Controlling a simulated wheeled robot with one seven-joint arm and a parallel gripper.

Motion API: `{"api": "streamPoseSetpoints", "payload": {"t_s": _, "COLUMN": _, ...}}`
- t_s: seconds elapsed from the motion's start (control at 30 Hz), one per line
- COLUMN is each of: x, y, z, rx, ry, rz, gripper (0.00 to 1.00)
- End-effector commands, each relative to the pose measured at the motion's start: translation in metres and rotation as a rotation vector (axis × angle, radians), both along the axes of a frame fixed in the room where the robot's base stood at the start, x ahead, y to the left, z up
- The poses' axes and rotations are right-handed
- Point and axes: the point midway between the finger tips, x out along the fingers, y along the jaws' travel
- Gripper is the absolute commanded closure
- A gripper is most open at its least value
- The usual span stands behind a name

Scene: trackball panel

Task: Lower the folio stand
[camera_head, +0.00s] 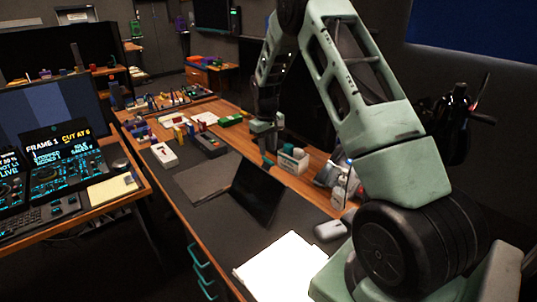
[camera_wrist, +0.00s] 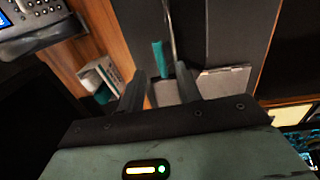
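The folio stand appears to be the dark, thin panel (camera_head: 258,193) propped up at a tilt on the dark desk mat in the head view. A flat grey panel (camera_head: 203,180) lies beside it on the left; I cannot tell whether they are joined. A grey flat panel also shows beyond the fingers in the wrist view (camera_wrist: 224,82). My gripper (camera_wrist: 160,84) has its two dark fingers apart with nothing clearly held between them. In the head view, the arm's end hangs over the desk behind the dark panel, its fingertips hard to make out.
A white sheet (camera_head: 283,268) lies on the near desk, with a grey mouse (camera_head: 330,230) beside it. Bottles (camera_head: 342,187) and a white box (camera_head: 293,160) stand along the right edge.

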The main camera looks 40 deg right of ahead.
Motion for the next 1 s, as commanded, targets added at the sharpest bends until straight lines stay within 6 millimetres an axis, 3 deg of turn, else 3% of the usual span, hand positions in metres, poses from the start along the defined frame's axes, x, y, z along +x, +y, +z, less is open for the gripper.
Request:
{"api": "streamPoseSetpoints", "payload": {"t_s": 0.1, "x": -0.001, "y": -0.001, "z": -0.020, "rx": 0.002, "ry": 0.004, "rz": 0.000, "gripper": 0.66}}
{"api": "streamPoseSetpoints", "payload": {"t_s": 0.3, "x": 0.000, "y": -0.002, "z": -0.041, "rx": 0.001, "ry": 0.001, "rz": 0.000, "gripper": 0.66}}
{"api": "streamPoseSetpoints", "payload": {"t_s": 0.67, "x": 0.000, "y": -0.003, "z": -0.047, "rx": 0.000, "ry": 0.000, "rz": 0.000, "gripper": 0.66}}
{"api": "streamPoseSetpoints", "payload": {"t_s": 0.8, "x": 0.000, "y": -0.003, "z": -0.047, "rx": 0.000, "ry": 0.000, "rz": 0.000, "gripper": 0.99}}
{"api": "streamPoseSetpoints", "payload": {"t_s": 1.0, "x": 0.000, "y": -0.003, "z": -0.047, "rx": 0.001, "ry": 0.000, "rz": 0.000, "gripper": 1.00}}
